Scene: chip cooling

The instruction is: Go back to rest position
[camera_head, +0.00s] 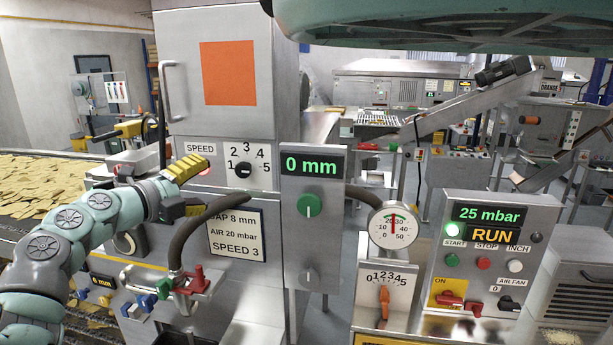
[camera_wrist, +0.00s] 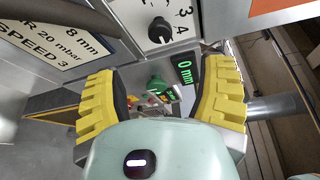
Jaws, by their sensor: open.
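The speed dial (camera_wrist: 160,31) shows above the fingers there. A green knob (camera_head: 309,204) sits under a display (camera_head: 312,165) reading 0 mm, right of my gripper.
A grey hose (camera_head: 188,232) and red and green valve handles (camera_head: 181,284) lie just below my gripper. A conveyor of yellow chips (camera_head: 40,185) is at the left. At right are a pressure gauge (camera_head: 390,228), an orange lever (camera_head: 384,302) and a control box (camera_head: 487,238) reading 25 mbar and RUN.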

